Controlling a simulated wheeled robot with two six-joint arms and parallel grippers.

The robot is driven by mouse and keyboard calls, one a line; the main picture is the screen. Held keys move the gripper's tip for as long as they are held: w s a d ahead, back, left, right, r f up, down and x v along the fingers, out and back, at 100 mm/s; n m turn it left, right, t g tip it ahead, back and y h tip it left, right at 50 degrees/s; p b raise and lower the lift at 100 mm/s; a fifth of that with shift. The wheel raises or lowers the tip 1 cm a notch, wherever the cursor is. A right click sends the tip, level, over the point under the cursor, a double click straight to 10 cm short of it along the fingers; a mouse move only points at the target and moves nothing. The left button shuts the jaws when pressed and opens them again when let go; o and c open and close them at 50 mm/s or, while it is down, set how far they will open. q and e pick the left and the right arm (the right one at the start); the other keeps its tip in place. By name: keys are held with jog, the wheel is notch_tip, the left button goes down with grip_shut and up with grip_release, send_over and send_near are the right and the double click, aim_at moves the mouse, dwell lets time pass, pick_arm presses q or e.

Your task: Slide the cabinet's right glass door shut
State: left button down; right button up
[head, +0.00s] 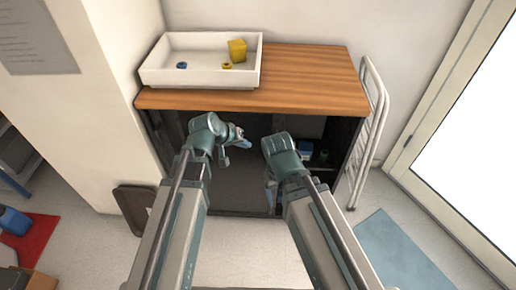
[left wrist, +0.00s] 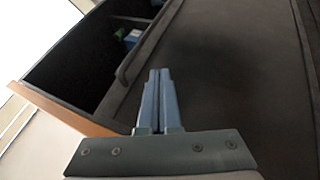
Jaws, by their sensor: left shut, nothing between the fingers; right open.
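The cabinet (head: 300,95) has a wooden top and a dark front. In the head view its right part stands open, with a shelf showing inside. In the left wrist view a dark door panel (left wrist: 225,75) fills the middle and right, with a curved bar handle (left wrist: 138,62) near its edge beside the opening. My left gripper (head: 245,141) is shut and empty in front of the cabinet. Its fingertips (left wrist: 159,72) are close to the handle; I cannot tell if they touch. My right gripper (head: 271,196) is open, pointing down before the cabinet front, partly hidden by its wrist.
A blue box (head: 306,148) and a green item (head: 324,154) sit inside the open part. A white tray (head: 200,79) with small items stands on top. A white metal rack (head: 371,135) stands at the right, and a dark panel (head: 134,208) leans at the left.

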pick_arm(q)
jog(key=w+d+f+b, duration=0.4)
jog(key=d+f+b, duration=0.2)
jog(key=d+f, duration=0.1)
jog(key=shift+w+d+f, duration=0.15)
jog(key=shift+w+d, duration=0.15)
jog(key=shift+w, duration=0.05)
pick_arm(e)
notch_tip(320, 180, down, 7)
jog(key=shift+f, duration=0.15)
